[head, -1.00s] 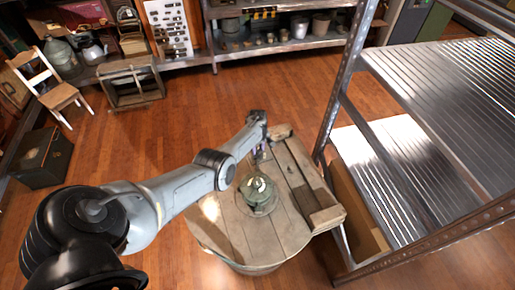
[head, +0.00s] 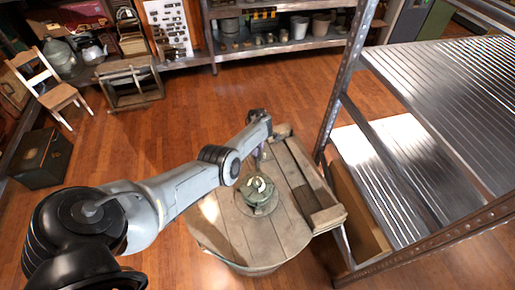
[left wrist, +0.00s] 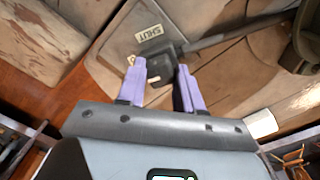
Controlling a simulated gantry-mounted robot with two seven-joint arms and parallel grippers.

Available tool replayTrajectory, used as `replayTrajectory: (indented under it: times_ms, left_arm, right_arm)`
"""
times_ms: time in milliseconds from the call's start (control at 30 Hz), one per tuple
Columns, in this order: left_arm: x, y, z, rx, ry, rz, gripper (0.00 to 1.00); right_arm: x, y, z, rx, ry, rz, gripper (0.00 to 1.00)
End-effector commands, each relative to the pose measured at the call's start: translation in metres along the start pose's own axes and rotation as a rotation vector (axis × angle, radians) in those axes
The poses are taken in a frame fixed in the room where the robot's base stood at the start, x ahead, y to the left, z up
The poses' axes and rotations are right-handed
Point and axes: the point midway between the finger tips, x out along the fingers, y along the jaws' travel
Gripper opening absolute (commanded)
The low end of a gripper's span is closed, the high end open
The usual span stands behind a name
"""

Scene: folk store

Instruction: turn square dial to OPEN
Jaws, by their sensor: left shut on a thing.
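In the left wrist view the square dial (left wrist: 160,68) is a small dark block on a pale wooden surface. A label reading SHUT (left wrist: 149,33) lies just beyond it. My left gripper (left wrist: 160,76) has its two purple fingers shut on the dial, one on each side. A small pale mark shows on the dial between the fingers. In the head view my left gripper (head: 256,152) reaches down at the back of a round wooden barrel top (head: 232,225), and the dial is hidden there. I see no readable OPEN label. My right gripper is not in view.
A round green device (head: 258,191) stands on the barrel top close to my left gripper. A dark rod (left wrist: 222,37) runs right from the dial. A wooden crate (head: 327,217) lies on the barrel's right side. Metal shelving (head: 345,120) stands to the right.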

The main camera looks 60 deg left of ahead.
Motion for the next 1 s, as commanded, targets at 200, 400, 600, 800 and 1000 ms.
replayTrajectory:
  times_ms: [200, 400, 600, 800, 1000]
  left_arm:
    - [0.001, 0.0, 0.0, -0.002, 0.001, 0.0, 0.05]
    - [0.001, 0.0, 0.0, -0.001, 0.001, 0.0, 0.58]
    - [0.0, 0.0, 0.0, 0.0, 0.001, 0.0, 0.61]
    - [-0.006, 0.0, 0.0, 0.0, 0.001, 0.001, 0.61]
    - [-0.033, 0.0, 0.0, 0.001, 0.001, 0.002, 0.61]
  right_arm:
    - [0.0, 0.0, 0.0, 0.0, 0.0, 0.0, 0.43]
    - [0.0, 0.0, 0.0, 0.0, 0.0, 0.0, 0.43]
    - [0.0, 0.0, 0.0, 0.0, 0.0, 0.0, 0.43]
    - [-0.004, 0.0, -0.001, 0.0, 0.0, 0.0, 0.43]
    - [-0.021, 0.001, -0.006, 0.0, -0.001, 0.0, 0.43]
